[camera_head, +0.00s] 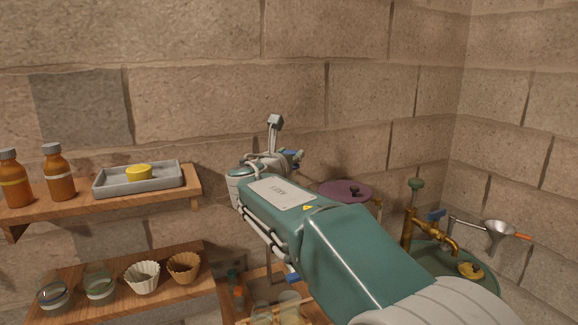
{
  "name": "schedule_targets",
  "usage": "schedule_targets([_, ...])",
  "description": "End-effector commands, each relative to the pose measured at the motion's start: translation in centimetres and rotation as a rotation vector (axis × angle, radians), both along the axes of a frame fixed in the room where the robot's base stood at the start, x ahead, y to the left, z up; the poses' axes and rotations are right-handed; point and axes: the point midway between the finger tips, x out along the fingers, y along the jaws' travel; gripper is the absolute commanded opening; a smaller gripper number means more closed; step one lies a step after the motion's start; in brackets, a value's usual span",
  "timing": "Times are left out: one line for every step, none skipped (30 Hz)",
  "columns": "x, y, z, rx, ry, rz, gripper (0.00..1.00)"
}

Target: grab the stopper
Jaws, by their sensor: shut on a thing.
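My arm reaches from the lower right to the middle of the view. My gripper (272,162) is at its far end, in front of the stone wall and well above the lower shelf. Only part of it shows past my wrist. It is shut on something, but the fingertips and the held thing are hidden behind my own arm. A small grey block on a thin stalk stands up above the wrist. I cannot pick out the stopper with certainty anywhere in view.
Left, an upper shelf (80,213) holds two amber bottles (59,177) and a grey tray (112,187) with a yellow piece (139,172). Paper cups (141,278) and glass jars stand below. Right are a purple round lid (335,191), a brass tap (437,235) and a funnel (498,230).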

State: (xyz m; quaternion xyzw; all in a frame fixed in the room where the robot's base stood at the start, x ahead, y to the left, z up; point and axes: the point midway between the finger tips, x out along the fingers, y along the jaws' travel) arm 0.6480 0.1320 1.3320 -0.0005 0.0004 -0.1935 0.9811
Motion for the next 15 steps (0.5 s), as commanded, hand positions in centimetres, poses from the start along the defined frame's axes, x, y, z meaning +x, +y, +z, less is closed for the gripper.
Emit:
schedule_targets([-0.3, 0.1, 0.9, 0.002, -0.004, 0.001, 0.16])
schedule_targets([-0.7, 0.1, 1.3, 0.002, -0.004, 0.001, 0.16])
schedule_targets([-1.2, 0.2, 1.8, 0.003, -0.003, 0.001, 0.16])
schedule_targets([-1.6, 0.2, 2.2, 0.002, -0.004, 0.001, 0.16])
schedule_targets([-1.9, 0.3, 2.6, 0.002, -0.004, 0.002, 0.16])
schedule_targets([-2.3, 0.4, 3.1, 0.002, -0.003, 0.002, 0.16])
schedule_targets([-2.6, 0.4, 3.5, 0.002, -0.003, 0.003, 0.16])
schedule_targets([-2.9, 0.5, 3.9, 0.002, -0.004, 0.003, 0.16])
schedule_targets([-3.4, 0.5, 4.4, 0.002, -0.003, 0.002, 0.16])
schedule_targets([-3.7, 0.5, 4.8, 0.003, -0.003, 0.002, 0.16])
schedule_targets([-4.0, 0.6, 5.2, 0.002, -0.004, 0.001, 0.16])
schedule_targets([-4.5, 0.6, 5.8, 0.003, -0.004, 0.001, 0.16])
schedule_targets([-4.8, 0.7, 6.1, 0.003, -0.003, 0.002, 0.16])
schedule_targets([-5.1, 0.8, 6.5, 0.002, -0.003, 0.003, 0.16])
schedule_targets([-5.7, 0.9, 6.8, 0.002, -0.003, 0.004, 0.16])
